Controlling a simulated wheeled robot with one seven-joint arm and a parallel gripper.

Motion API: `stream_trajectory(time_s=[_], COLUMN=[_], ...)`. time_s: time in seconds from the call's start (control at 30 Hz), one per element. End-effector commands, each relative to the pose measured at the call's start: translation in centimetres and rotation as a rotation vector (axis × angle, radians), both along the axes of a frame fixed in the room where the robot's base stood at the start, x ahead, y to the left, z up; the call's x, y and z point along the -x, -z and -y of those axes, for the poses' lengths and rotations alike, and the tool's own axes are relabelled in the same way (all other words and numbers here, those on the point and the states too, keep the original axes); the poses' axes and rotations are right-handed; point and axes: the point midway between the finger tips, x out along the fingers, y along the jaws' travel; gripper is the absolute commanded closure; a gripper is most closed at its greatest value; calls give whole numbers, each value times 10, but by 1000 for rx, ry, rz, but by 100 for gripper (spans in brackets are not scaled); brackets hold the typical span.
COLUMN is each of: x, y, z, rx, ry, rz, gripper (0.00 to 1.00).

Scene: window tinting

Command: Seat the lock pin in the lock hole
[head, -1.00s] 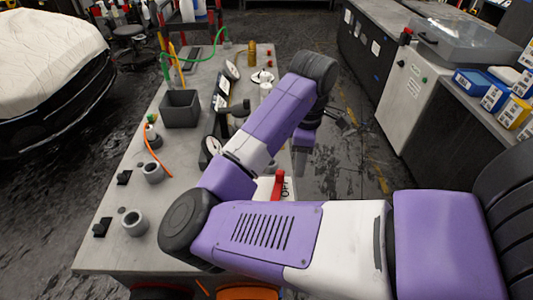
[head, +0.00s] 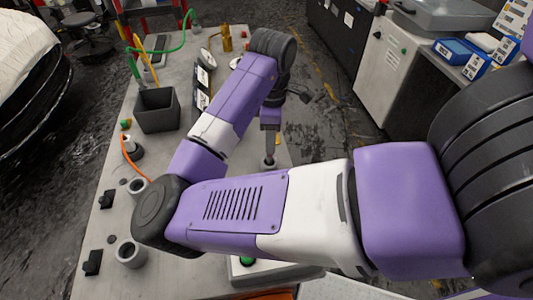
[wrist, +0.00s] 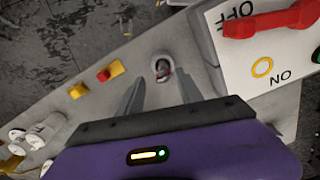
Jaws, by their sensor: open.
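A grey round socket (wrist: 162,66), apparently the lock hole, lies just beyond my fingertips in the wrist view. Something small, dark and reddish shows inside it; I cannot tell whether this is the lock pin. My gripper (wrist: 159,80) is open and empty, with one finger on each side of the socket. In the head view my gripper (head: 270,152) points down over the table's right edge, close above a small round fitting (head: 269,163). A white panel (wrist: 285,85) marked OFF and ON, with a red lever (wrist: 270,22), is right of the socket in the wrist view.
A red-and-yellow piece (wrist: 110,71) and a yellow one (wrist: 78,91) lie left of the fingers. A dark bin (head: 157,110) and grey cups (head: 130,253) stand on the grey table (head: 112,285). My arm hides the table's middle.

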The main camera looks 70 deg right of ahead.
Motion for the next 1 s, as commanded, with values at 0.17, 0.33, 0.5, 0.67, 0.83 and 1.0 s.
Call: stream_trajectory(time_s=[0.17, 0.33, 0.5, 0.67, 0.83, 1.0], x=[-2, -3, -3, -3, -3, -2], y=[16, 38, 57, 60, 60, 60], z=[-3, -8, -7, -6, -6, -7], rx=[-2, -4, -1, 1, 1, 1], ry=[-1, -1, 0, 0, 1, 1], rz=[1, 2, 1, 1, 1, 1], gripper=[57, 57, 57, 57, 69, 100])
